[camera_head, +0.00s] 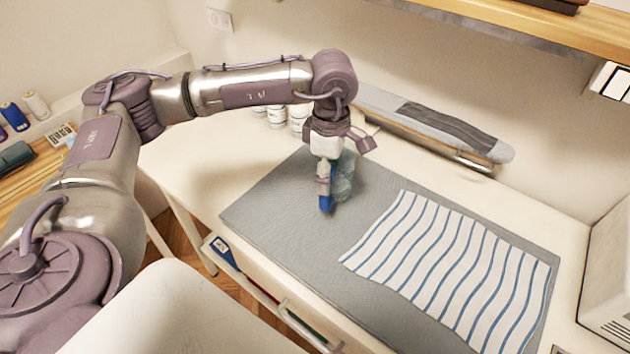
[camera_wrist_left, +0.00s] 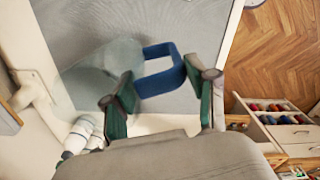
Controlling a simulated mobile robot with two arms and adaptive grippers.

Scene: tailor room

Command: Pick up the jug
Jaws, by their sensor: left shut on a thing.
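The jug (camera_head: 344,176) is clear and bluish with a blue handle, and it stands on the grey mat (camera_head: 270,215) near its back left. It also shows in the left wrist view, with a pale see-through body (camera_wrist_left: 88,78). My left gripper (camera_head: 325,188) points down at the jug's near side and partly hides it. In the left wrist view, my left gripper's green-padded fingers (camera_wrist_left: 163,92) are on either side of the blue handle, shut on it. My right gripper is not in view.
A blue-and-white striped cloth (camera_head: 455,260) lies on the mat to the right. A grey padded board (camera_head: 430,125) stands along the wall behind. White containers (camera_head: 298,118) stand behind my left arm. An open drawer (camera_head: 300,325) sticks out below the table's front edge.

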